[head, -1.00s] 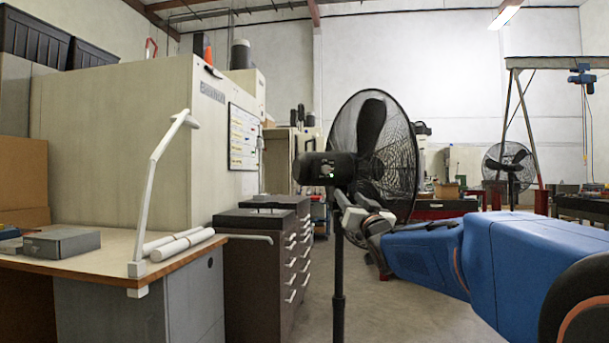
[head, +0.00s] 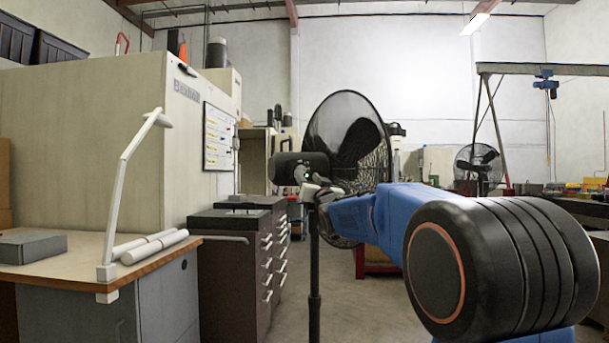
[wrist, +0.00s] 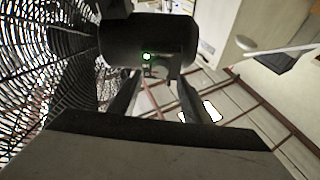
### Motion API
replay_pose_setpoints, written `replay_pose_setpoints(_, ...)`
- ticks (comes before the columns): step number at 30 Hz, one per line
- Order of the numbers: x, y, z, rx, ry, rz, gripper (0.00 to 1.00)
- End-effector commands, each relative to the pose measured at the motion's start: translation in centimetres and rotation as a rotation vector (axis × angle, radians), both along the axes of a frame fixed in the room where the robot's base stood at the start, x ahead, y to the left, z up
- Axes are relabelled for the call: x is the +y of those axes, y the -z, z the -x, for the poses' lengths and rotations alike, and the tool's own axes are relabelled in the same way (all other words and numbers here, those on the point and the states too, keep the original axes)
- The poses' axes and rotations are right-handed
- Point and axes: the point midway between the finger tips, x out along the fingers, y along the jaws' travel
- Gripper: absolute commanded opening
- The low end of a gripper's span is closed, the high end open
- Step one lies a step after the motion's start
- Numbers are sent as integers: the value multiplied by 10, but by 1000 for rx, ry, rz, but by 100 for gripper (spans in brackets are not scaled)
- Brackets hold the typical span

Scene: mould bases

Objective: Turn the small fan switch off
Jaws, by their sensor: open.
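The black pedestal fan stands in the middle of the head view, with its round cage (head: 350,125) and its dark motor housing (head: 288,168). In the wrist view the housing (wrist: 150,35) spans the top and bears a small lit green switch or lamp (wrist: 147,57). The green light also shows in the head view (head: 308,177). My gripper (wrist: 158,82) is open, its two dark fingers apart just below the housing, with the green light above the gap between them. In the head view my gripper (head: 312,188) is at the housing's right end; contact cannot be told.
The fan's pole (head: 315,275) stands below the housing. The cage wires (wrist: 45,75) are close on the left in the wrist view. Dark drawer cabinets (head: 235,255) and a wooden-topped desk (head: 75,272) stand at the left. A second fan (head: 478,168) is far behind.

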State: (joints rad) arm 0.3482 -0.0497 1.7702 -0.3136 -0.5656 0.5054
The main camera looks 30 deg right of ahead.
Motion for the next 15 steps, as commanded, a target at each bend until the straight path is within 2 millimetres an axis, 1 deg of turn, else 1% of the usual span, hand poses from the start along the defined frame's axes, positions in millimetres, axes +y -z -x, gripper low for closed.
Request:
replay_pose_setpoints(1, -1, -3, -8, 0, 0, 0, 44)
replay_pose_setpoints(3, -3, -6, -17, 1, 0, 0, 44)
replay_pose_setpoints(6, -4, -11, -26, 0, -1, 0, 44)
replay_pose_setpoints(10, -5, -13, -34, 1, 0, 0, 44)
replay_pose_setpoints(15, -6, -15, -36, 0, 0, 0, 44)
